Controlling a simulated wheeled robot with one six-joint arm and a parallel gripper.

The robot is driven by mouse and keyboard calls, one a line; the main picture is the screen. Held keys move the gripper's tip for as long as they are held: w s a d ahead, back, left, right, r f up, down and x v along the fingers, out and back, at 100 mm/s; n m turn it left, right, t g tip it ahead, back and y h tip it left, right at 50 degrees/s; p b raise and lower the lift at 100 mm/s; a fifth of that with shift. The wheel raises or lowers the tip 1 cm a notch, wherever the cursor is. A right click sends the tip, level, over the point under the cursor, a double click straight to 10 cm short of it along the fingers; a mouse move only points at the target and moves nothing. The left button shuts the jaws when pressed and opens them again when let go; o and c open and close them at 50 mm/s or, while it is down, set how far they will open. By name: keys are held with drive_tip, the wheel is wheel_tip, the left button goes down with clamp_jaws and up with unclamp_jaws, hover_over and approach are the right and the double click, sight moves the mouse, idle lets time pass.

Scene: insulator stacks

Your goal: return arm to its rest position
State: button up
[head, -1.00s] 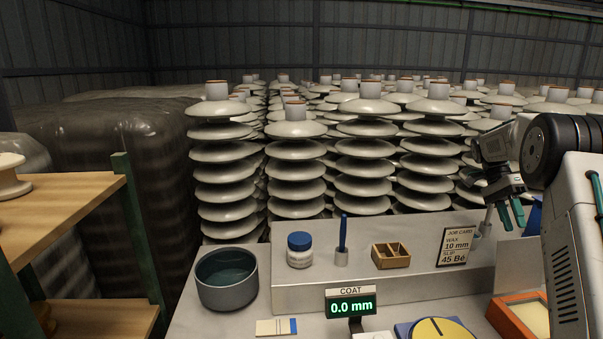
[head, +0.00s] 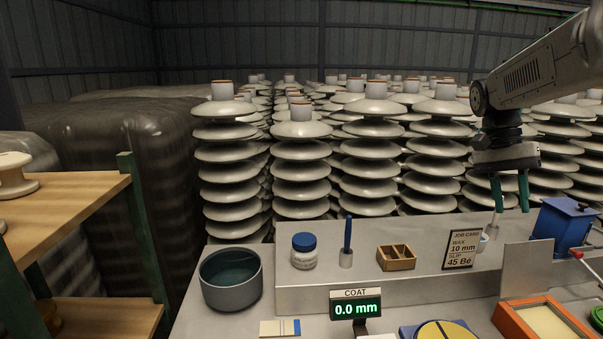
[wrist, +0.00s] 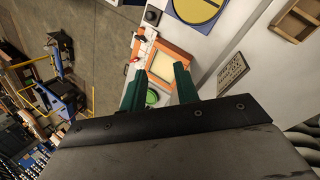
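My gripper (head: 510,192) hangs over the right part of the grey workbench (head: 300,318), its two green fingers pointing down. The fingers stand apart with nothing between them, so it is open and empty. In the wrist view my gripper (wrist: 158,88) shows its green fingers spread above the bench, with the orange-framed tray (wrist: 165,68) below and beyond them. My arm reaches in from the upper right in the head view.
Insulator stacks (head: 300,170) fill the space behind the bench. A dark bowl (head: 231,290), white jar (head: 304,258), wooden box (head: 397,263), job card (head: 463,249), blue box (head: 565,225) and display reading 0.0 mm (head: 355,308) stand on it. A wooden shelf (head: 70,200) is at left.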

drive_tip(key=s+a+n+t, duration=0.2)
drive_tip(key=s+a+n, duration=0.1)
drive_tip(key=s+a, duration=0.3)
drive_tip(key=s+a+n+t, duration=0.1)
drive_tip(key=s+a+n, duration=0.25)
drive_tip(key=s, duration=0.55)
drive_tip(key=s+a+f+n+t, duration=0.1)
drive_tip(key=s+a+f+n, duration=0.1)
drive_tip(key=s, duration=0.3)
drive_tip(key=s+a+f+n+t+y, duration=0.1)
drive_tip(key=s+a+f+t, duration=0.1)
drive_tip(key=s+a+f, duration=0.2)
drive_tip(key=shift+s+f+n, duration=0.3)
drive_tip(key=shift+s+n, duration=0.05)
drive_tip(key=shift+s, duration=0.45)
idle(0.4)
